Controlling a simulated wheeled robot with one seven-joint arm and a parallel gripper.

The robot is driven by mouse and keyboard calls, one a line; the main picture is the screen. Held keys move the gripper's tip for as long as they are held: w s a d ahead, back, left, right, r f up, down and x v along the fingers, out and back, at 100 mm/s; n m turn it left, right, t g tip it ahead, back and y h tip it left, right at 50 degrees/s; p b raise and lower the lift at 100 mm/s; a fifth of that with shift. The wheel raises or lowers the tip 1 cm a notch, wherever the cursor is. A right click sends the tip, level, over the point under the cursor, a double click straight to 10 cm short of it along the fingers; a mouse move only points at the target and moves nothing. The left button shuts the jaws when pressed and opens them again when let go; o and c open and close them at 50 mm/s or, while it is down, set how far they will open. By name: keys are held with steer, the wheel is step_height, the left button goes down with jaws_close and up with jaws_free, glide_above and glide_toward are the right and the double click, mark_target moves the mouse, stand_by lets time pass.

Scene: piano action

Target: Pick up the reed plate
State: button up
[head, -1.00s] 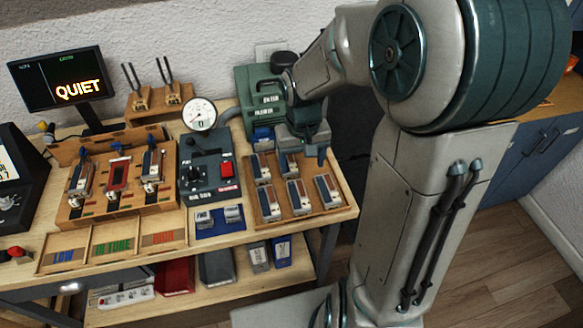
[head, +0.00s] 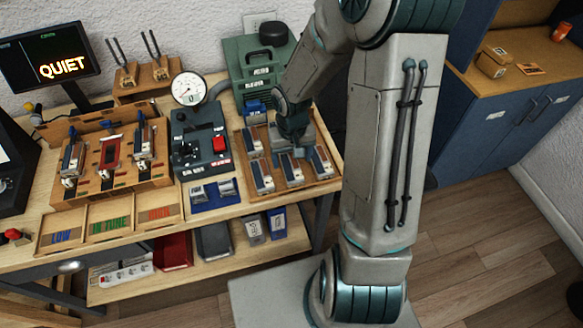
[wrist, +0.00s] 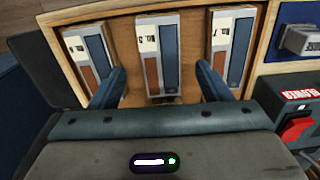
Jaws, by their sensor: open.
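Several silver reed plates with a dark blue strip and a white label lie in a wooden tray; I cannot tell which one is meant. The middle plate of the front row (wrist: 158,55) (head: 291,171) lies ahead of my gripper (wrist: 161,86) in the wrist view, between the lines of its two blue fingers. My gripper (head: 293,136) is open and empty above the tray. Another plate (wrist: 90,57) lies on the left and one (wrist: 228,48) on the right in the wrist view. My gripper and arm hide part of the back row in the head view.
The wooden tray (head: 332,183) has a raised rim. A dark box with a red button (head: 205,160) stands close to its left, with a blue mat (head: 227,204) holding small metal parts in front. A green machine (head: 247,70) stands behind the tray.

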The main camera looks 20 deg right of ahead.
mark_target(291, 166)
steer(key=shift+w+f, duration=0.1)
steer(key=shift+f, duration=1.65)
steer(key=c, duration=1.1)
steer(key=shift+r, duration=0.1)
